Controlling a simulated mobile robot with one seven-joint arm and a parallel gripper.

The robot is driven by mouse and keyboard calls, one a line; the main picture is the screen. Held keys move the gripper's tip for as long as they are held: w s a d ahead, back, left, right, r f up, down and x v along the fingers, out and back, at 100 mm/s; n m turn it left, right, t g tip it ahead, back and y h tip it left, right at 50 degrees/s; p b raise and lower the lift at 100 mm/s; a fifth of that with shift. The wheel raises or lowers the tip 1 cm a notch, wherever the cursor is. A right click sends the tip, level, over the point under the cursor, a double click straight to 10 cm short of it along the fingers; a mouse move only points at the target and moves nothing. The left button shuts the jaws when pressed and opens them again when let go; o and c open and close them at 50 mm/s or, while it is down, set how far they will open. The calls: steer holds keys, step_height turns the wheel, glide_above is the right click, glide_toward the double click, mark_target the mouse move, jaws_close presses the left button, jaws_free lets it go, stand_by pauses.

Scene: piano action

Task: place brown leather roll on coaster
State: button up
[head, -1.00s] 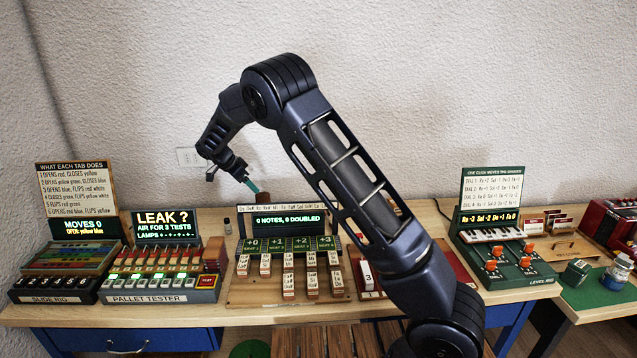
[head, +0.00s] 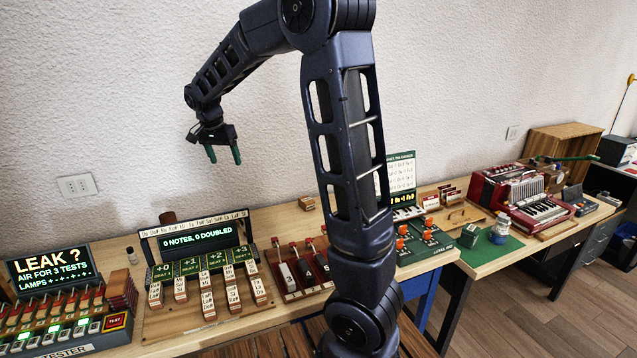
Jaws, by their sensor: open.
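A small dark brown object (head: 168,217), possibly the brown leather roll, stands behind the left part of the note display panel, which hides its lower part. My gripper (head: 224,155) has green fingertips pointing down and set apart. It is empty, raised well above the back of the table, up and to the right of the brown object. I cannot make out a coaster in the current view.
The note display panel (head: 200,236) stands below my gripper. The pallet tester (head: 62,310) is at left. A small wooden block (head: 307,203) lies at the back. The red accordion (head: 520,195) and a glass jar (head: 500,228) on a green mat (head: 483,252) are at right.

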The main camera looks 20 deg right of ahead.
steer(key=s+d+r+n+t+y, duration=0.15)
steer(key=s+d+r+n, duration=0.3)
steer(key=s+d, duration=1)
steer(key=s+d+f+n, duration=0.1)
steer(key=s+d, duration=0.1)
steer(key=s, duration=0.6)
steer(key=s+d+f+n+t, duration=0.1)
steer(key=s+d+n, duration=0.1)
steer(key=s, duration=0.7)
steer(key=shift+d+f+y, duration=0.25)
steer(key=shift+f+y, duration=0.05)
steer(key=shift+y, duration=0.05)
